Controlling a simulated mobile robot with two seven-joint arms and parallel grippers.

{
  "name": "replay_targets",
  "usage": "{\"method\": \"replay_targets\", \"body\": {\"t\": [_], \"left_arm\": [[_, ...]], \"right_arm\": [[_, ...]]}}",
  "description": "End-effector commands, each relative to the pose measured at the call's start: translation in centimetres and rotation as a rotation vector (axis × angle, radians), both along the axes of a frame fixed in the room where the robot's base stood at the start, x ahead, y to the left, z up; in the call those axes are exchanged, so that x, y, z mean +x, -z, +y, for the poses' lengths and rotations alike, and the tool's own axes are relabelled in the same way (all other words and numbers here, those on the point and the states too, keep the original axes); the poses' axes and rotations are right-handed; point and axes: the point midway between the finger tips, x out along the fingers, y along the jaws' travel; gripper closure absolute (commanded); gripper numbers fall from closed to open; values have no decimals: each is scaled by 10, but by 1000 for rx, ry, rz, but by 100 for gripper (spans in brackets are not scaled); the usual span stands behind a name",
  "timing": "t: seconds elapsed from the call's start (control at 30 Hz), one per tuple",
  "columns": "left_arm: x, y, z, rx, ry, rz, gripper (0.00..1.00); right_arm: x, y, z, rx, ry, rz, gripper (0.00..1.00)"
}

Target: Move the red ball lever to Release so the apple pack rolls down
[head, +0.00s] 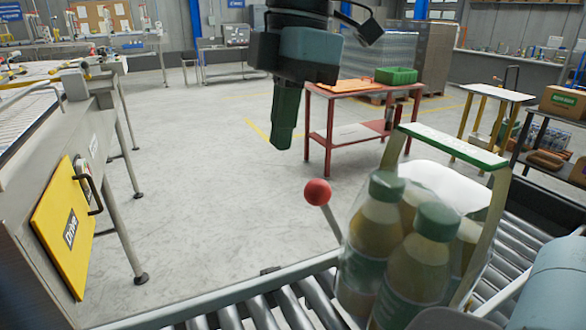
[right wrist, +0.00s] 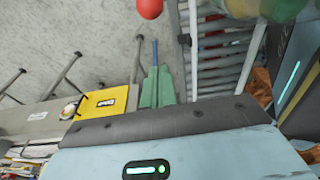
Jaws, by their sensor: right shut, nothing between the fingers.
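The red ball lever (head: 317,192) stands at the edge of the roller conveyor on a thin grey rod. Its ball also shows at the top edge of the right wrist view (right wrist: 150,8). Beside it, the apple pack (head: 412,262), clear-wrapped bottles with green caps and a carry handle, stands on the rollers. My right gripper (head: 282,140) hangs above and left of the ball in the head view. Its green fingers are shut, with nothing between them, and appear apart from the ball. In the right wrist view the fingers (right wrist: 155,85) point towards the ball. My left gripper is not in view.
The roller conveyor (head: 262,310) runs along the front right. A machine with a yellow "Drive" panel (head: 65,228) and a dark handle stands at left. A red table (head: 360,92) with a green crate (head: 396,75) stands behind. Open floor lies between.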

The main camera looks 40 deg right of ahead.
Motion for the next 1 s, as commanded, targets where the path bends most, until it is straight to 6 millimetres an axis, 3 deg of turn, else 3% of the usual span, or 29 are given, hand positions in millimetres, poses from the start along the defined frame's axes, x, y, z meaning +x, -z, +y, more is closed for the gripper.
{"method": "replay_targets", "body": {"t": [0.53,1.0], "left_arm": [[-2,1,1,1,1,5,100],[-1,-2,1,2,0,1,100]], "right_arm": [[0,8,2,-3,1,1,100],[2,88,15,-4,0,6,100]]}}
